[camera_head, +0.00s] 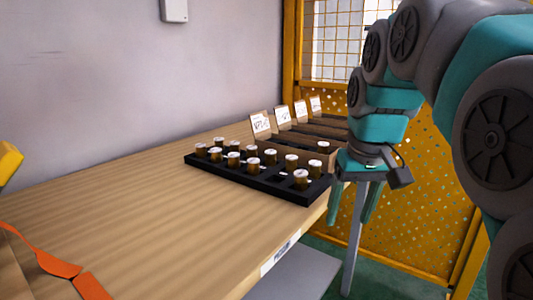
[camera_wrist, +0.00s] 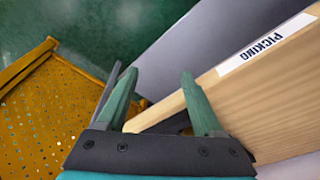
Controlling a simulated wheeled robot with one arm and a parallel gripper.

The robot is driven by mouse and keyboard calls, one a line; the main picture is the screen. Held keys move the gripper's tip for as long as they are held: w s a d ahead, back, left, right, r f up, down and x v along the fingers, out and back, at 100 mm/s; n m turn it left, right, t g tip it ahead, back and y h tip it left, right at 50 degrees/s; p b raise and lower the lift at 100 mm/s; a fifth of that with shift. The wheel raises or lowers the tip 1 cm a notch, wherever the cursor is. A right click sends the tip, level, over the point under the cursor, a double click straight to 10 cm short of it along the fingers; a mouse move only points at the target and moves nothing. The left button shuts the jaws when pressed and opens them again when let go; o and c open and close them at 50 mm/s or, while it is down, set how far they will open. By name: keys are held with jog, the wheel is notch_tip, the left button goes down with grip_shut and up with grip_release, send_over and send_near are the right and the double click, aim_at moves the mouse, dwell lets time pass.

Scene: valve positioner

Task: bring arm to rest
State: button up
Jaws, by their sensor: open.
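My gripper (camera_head: 353,205) hangs pointing down just off the right end of the wooden table (camera_head: 120,210). Its two green fingers are apart with nothing between them. In the wrist view my gripper (camera_wrist: 160,100) is open beside the table's corner and edge, which carries a "PICKING" label (camera_wrist: 265,43). My teal and grey arm (camera_head: 390,100) bends down from the upper right in the head view. I cannot tell from the views whether the right finger touches the table edge.
A black tray (camera_head: 243,180) holds several brown, light-capped vials near the table's right end. Behind it stand several labelled cardboard bins (camera_head: 320,157). A yellow perforated fence (camera_head: 420,215) stands to the right. Orange straps (camera_head: 50,262) lie at the lower left.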

jog(key=s+f+m+g, duration=0.1)
jog(key=s+f+g, duration=0.3)
jog(key=s+f, duration=1.9)
jog(key=shift+s+f+h, duration=0.3)
jog(key=shift+s+f, duration=0.1)
jog(key=shift+s, duration=0.15)
jog(key=shift+d, duration=0.1)
